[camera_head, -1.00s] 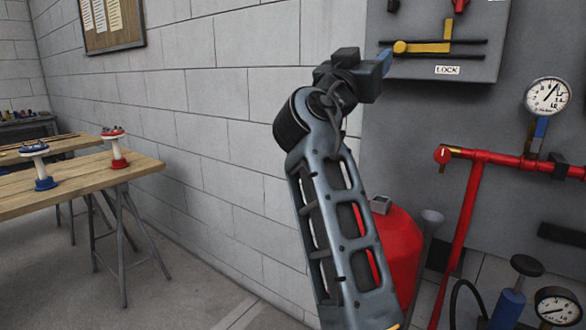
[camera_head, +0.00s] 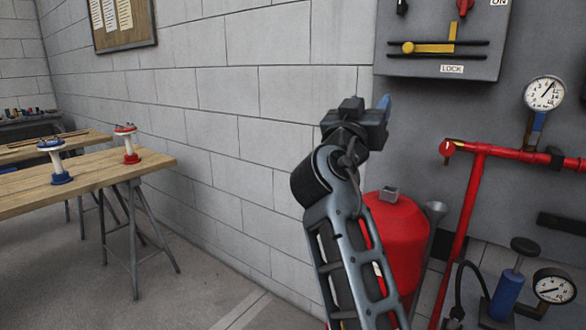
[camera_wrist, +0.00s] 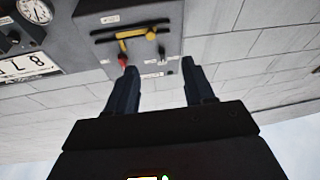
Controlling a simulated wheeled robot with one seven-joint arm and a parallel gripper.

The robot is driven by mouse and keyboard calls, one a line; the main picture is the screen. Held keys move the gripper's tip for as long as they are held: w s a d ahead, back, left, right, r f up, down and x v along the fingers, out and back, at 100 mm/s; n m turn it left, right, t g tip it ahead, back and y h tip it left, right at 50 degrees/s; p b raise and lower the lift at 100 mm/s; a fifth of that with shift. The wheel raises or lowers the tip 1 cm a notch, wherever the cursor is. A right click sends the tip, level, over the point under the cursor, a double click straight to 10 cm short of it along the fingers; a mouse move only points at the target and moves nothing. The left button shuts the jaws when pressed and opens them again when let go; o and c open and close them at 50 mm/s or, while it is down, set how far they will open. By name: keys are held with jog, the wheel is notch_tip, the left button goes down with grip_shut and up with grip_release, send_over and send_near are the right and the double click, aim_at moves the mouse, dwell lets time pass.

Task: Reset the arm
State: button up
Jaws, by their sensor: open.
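My gripper (camera_head: 384,108) is at the end of my raised arm, in front of the block wall and left of the grey panel. In the wrist view my gripper (camera_wrist: 160,80) shows two dark fingers spread well apart, with nothing between them. The grey control box (camera_head: 480,66) with a yellow lever (camera_head: 430,47) and a LOCK label is above and right of the gripper. It also shows beyond the fingers in the wrist view, where the yellow lever (camera_wrist: 135,34) appears upside down. The gripper is apart from it.
A red tank (camera_head: 405,235) stands behind my forearm. Red pipes (camera_head: 470,190), a gauge (camera_head: 544,93) and a blue hand pump (camera_head: 508,290) are at the right. A wooden table (camera_head: 95,180) with a blue stand (camera_head: 58,165) and a red stand (camera_head: 130,148) is at the left. Floor between is clear.

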jog(key=s+d+f+n+y, duration=0.1)
jog(key=s+f+n+y, duration=0.1)
jog(key=f, duration=0.5)
jog(key=s+d+f+n+y, duration=0.1)
jog(key=f+y, duration=0.1)
jog(key=f, duration=0.4)
jog(key=s+d+f+n+g+y, duration=0.25)
jog(key=s+f+n+y, duration=0.2)
jog(key=s+f, duration=1.6)
jog(key=s+d+f+y, duration=0.1)
jog(key=s+f, duration=0.2)
jog(key=s, duration=0.5)
jog(key=s+d+f+y, duration=0.1)
jog(key=s+f+y, duration=0.15)
jog(key=s, duration=0.45)
jog(key=s+r+m+g, duration=0.1)
jog(key=s+r, duration=0.2)
jog(key=s, duration=0.6)
jog(key=s+d+r+m+h, duration=0.1)
jog(key=s+r, duration=0.3)
jog(key=s, duration=0.6)
jog(key=shift+d+m+g, duration=0.3)
jog(key=shift+m+g, duration=0.05)
jog(key=shift+m, duration=0.1)
